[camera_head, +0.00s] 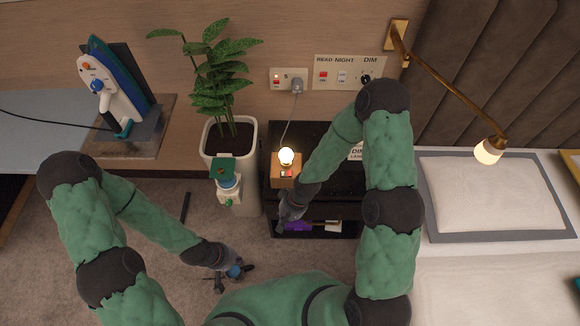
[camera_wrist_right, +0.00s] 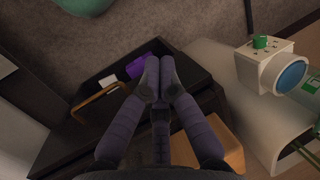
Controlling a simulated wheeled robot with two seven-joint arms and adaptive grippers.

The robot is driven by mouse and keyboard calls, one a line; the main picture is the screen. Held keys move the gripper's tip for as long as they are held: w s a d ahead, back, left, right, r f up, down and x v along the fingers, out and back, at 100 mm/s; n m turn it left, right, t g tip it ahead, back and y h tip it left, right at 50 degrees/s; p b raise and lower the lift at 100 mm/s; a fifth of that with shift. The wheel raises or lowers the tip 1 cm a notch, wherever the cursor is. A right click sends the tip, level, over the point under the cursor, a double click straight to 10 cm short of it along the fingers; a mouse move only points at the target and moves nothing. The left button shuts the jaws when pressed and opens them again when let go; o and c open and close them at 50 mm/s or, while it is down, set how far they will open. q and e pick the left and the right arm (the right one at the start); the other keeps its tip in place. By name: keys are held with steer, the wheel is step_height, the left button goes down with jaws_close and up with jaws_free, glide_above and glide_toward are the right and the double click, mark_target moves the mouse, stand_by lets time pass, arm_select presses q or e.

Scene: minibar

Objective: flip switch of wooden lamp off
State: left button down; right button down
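The wooden lamp (camera_head: 284,180) is a small wooden block with a glowing round bulb (camera_head: 287,156) and a red switch (camera_head: 287,173) on it. It stands on the dark nightstand (camera_head: 312,133). My right gripper (camera_head: 287,220) is just below and in front of the lamp, apart from the switch. In the right wrist view its fingertips (camera_wrist_right: 158,68) are together with nothing between them, and part of the wooden block (camera_wrist_right: 226,142) shows beside the fingers. My left gripper (camera_head: 233,281) is low over the carpet, its fingers spread and empty.
A white planter (camera_head: 247,165) with a leafy plant stands left of the nightstand, with a white and green device (camera_head: 228,185) before it. The nightstand's open shelf holds a purple item (camera_head: 298,226). A brass wall lamp (camera_head: 450,88) and bed (camera_head: 495,195) are right.

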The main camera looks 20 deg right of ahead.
steer(key=w+d+r+h+p, duration=0.2)
steer(key=w+r+h, duration=0.1)
steer(key=w+r, duration=0.75)
step_height(320, 180, up, 9)
steer(key=m+h+p, duration=0.1)
steer(key=h, duration=0.1)
glide_above(291, 173)
steer(key=a, duration=0.2)
steer(key=shift+w+d, duration=0.1)
steer(key=shift+w, duration=0.2)
steer(key=f+b, duration=0.1)
steer(key=f, duration=0.3)
steer(key=d+f+b, duration=0.1)
steer(key=f+b, duration=0.1)
steer(key=f, duration=0.3)
steer(key=f+b, duration=0.1)
steer(key=f, duration=0.3)
steer(key=shift+s+d+f, duration=0.2)
steer(key=shift+d+f, duration=0.15)
steer(key=shift+f, duration=0.05)
